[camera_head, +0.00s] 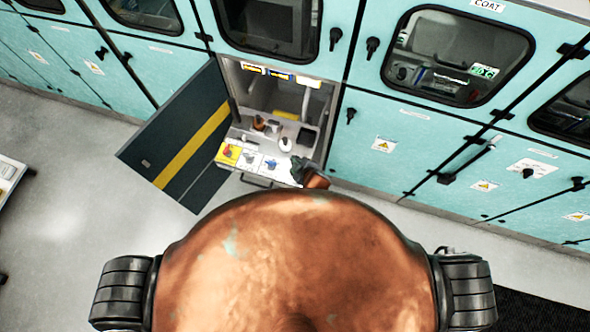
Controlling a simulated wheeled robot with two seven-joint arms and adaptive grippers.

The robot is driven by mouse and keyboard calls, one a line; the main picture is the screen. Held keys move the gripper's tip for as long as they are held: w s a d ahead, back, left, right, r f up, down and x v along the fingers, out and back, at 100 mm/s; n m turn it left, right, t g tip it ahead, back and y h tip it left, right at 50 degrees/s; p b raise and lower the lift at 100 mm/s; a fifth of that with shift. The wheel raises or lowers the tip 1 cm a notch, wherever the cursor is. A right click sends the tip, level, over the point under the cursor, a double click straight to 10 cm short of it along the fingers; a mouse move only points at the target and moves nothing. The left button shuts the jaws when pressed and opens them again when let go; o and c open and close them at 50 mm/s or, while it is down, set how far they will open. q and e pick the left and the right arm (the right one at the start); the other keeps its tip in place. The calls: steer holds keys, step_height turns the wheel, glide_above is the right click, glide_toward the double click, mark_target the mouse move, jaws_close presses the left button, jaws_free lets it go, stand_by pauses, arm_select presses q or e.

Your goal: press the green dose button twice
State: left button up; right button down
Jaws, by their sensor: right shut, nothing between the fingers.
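My right gripper (298,166) is small in the picture, at the front right of an open cabinet bay, with a piece of my orange arm behind it. It is shut and empty, over the right end of a button panel (257,171) at the bay's front edge. The panel carries a red button (228,150) on yellow at its left, a dark button (248,157) and a blue button (271,164). I cannot make out a green button; the gripper covers the panel's right end. Whether the gripper touches the panel I cannot tell. My left gripper is not in view.
The bay's dark door with a yellow stripe (193,146) stands open to the left. A white round vessel (285,144) and a brown bottle (258,122) stand inside the bay. Closed teal cabinets (385,165) flank it. Grey floor (75,190) is clear at left.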

step_height(320, 180, down, 7)
steer(key=b, duration=0.5)
steer(key=shift+r+b, duration=0.15)
steer(key=shift+b, duration=0.25)
steer(key=shift+f, duration=0.35)
stand_by(0.5)
steer(key=shift+f+b, duration=0.35)
steer(key=shift+f, duration=0.05)
steer(key=shift+f+b, duration=0.4)
steer(key=shift+f, duration=0.3)
stand_by(0.7)
steer(key=shift+r+p, duration=1.1)
steer(key=shift+p, duration=0.05)
